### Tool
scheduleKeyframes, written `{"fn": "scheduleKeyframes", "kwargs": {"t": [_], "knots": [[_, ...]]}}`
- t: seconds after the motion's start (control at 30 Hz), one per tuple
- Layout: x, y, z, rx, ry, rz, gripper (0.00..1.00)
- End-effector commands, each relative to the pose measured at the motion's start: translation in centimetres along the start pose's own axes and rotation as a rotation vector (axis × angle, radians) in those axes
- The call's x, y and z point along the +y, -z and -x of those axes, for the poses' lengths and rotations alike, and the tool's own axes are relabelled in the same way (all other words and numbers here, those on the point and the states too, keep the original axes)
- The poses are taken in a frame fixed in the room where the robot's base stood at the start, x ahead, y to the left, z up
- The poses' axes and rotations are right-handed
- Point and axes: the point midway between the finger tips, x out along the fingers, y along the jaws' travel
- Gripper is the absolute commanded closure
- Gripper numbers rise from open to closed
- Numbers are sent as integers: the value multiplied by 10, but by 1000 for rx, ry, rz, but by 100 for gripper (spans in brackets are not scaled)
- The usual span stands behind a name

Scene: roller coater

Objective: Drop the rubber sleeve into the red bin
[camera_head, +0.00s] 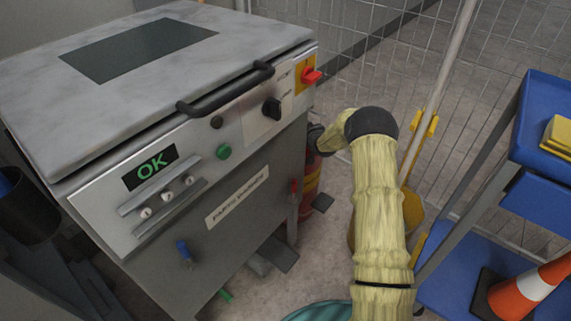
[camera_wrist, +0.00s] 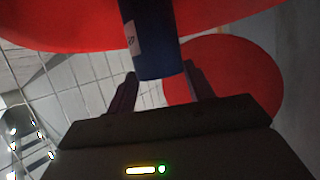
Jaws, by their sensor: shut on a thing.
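In the wrist view a dark blue cylinder with a small white label, which looks like the rubber sleeve (camera_wrist: 158,55), stands between the two fingers of my gripper (camera_wrist: 158,84). The gripper is shut on it. Behind the cylinder a large red curved surface (camera_wrist: 60,25) spans the top of the wrist view, and a red round shape (camera_wrist: 235,80) shows at right. I cannot tell for sure which of these is the red bin. In the head view my forearm hides most of the gripper, near the machine's right corner; the sleeve does not show there.
A grey machine (camera_head: 110,205) with a lid handle (camera_head: 225,90) and knobs fills the left. A red-and-yellow object (camera_head: 310,190) stands beside it, partly hidden. A wire fence (camera_head: 400,60) runs behind. A blue cart (camera_head: 540,125) and an orange cone (camera_head: 525,290) are at right.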

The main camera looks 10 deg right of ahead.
Motion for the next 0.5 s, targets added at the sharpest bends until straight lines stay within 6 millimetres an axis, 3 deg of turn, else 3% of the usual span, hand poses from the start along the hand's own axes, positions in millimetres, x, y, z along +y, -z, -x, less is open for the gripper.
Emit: {"fn": "scheduleKeyframes", "kwargs": {"t": [0.17,0.2,0.3,0.5], "knots": [[1,1,0,2,-1,0,87],[1,1,0,2,-1,0,40],[1,1,0,1,-1,0,22],[1,1,1,1,-2,-1,22]]}}
